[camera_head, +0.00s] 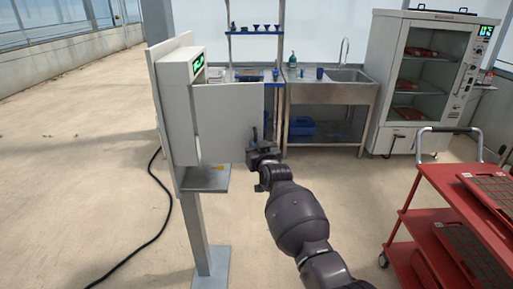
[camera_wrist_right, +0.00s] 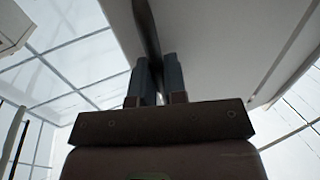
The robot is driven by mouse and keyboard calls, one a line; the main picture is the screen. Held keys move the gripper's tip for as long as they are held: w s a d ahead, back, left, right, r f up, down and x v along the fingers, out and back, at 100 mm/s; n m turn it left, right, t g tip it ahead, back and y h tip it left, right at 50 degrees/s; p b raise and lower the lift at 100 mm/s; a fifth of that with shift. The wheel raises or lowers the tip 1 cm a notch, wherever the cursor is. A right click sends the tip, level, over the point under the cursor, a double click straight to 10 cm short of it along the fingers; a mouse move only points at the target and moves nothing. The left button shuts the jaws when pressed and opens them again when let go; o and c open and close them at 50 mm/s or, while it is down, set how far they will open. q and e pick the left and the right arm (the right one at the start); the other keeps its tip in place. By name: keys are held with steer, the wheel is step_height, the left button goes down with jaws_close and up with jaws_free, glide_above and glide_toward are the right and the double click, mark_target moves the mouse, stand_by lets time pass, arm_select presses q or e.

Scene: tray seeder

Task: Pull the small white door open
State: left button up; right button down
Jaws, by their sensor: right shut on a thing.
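The small white door (camera_head: 229,122) belongs to the white control box (camera_head: 178,112) on a post. It stands swung out to the right of the box, its broad face toward the head camera. My right gripper (camera_head: 254,142) is at the door's free right edge, low down. In the right wrist view, the fingers (camera_wrist_right: 157,78) are close together on a thin dark edge or handle of the door (camera_wrist_right: 215,45). The exact grip is small and partly hidden. My left gripper is in neither view.
A grey shelf (camera_head: 205,178) juts out under the box. A black cable (camera_head: 158,205) runs over the floor at left. A red cart (camera_head: 440,190) with trays stands at right. A sink bench (camera_head: 330,92) and a glass-fronted cabinet (camera_head: 382,125) stand behind. Floor left of the post is mostly clear.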

steer(key=shift+a+r, duration=0.1)
steer(key=c, duration=1.5)
jaws_free()
steer(key=shift+a, duration=0.1)
steer(key=shift+o, duration=0.2)
steer(key=v, duration=1.1)
steer(key=shift+w, duration=0.1)
steer(key=shift+c, duration=0.2)
